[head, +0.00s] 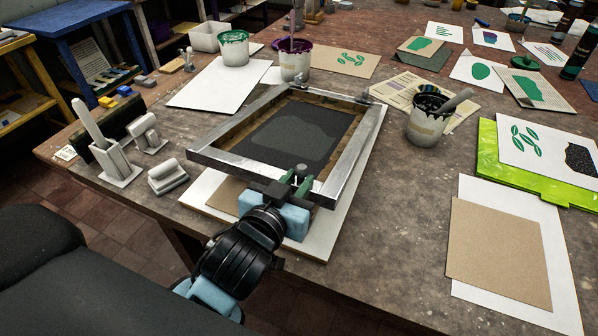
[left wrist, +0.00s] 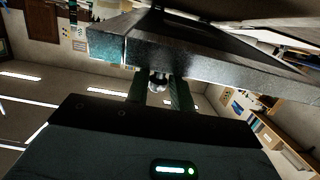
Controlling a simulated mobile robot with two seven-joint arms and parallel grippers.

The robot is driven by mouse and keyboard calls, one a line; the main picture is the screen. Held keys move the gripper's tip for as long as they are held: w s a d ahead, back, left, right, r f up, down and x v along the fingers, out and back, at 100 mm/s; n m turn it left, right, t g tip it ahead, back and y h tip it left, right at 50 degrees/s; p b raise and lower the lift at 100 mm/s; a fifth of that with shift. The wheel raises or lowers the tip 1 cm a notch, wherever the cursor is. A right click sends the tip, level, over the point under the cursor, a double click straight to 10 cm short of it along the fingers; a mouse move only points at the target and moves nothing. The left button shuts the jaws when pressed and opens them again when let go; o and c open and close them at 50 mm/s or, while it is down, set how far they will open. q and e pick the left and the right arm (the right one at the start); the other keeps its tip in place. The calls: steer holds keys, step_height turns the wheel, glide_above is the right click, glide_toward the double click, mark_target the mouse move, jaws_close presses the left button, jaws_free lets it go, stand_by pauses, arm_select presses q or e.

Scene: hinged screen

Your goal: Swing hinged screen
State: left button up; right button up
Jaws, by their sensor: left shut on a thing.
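The hinged screen (head: 232,167) is a grey metal frame with dark mesh and a lighter patch in its middle. Its near rail stands above a white board (head: 318,240) and a brown sheet, with a gap below; hinge clamps show at the far rail. My left gripper (head: 300,177) is at the middle of the near rail, its green fingers shut on the screen's edge or a small grip there. In the left wrist view, the fingers (left wrist: 162,90) meet a small shiny round part under the screen's rail (left wrist: 190,62). My right gripper is not in view.
Ink pots (head: 428,121) stand to the right of and behind the screen. Grey tool holders (head: 118,165) stand close on the left. A brown sheet on white paper (head: 497,252) and a lime-green board (head: 528,172) lie at the right. Bare tabletop lies between (head: 400,220).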

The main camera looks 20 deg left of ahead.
arm_select(q)
steer(key=f, duration=0.2)
steer(key=f+b, duration=0.1)
steer(key=f, duration=0.1)
steer(key=shift+s, duration=0.4)
steer(key=shift+s+f+b, duration=0.25)
steer(key=shift+f+b, duration=0.45)
steer(key=shift+f, duration=0.35)
steer(key=shift+s+f+b, duration=0.2)
steer(key=shift+f+b, duration=0.5)
steer(key=shift+f, duration=0.3)
steer(key=o, duration=0.9)
steer(key=shift+r, duration=0.2)
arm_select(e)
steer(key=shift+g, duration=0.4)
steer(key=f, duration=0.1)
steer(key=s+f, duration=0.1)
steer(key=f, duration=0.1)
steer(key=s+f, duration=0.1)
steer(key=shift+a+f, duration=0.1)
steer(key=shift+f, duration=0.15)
arm_select(q)
steer(key=shift+s, duration=0.1)
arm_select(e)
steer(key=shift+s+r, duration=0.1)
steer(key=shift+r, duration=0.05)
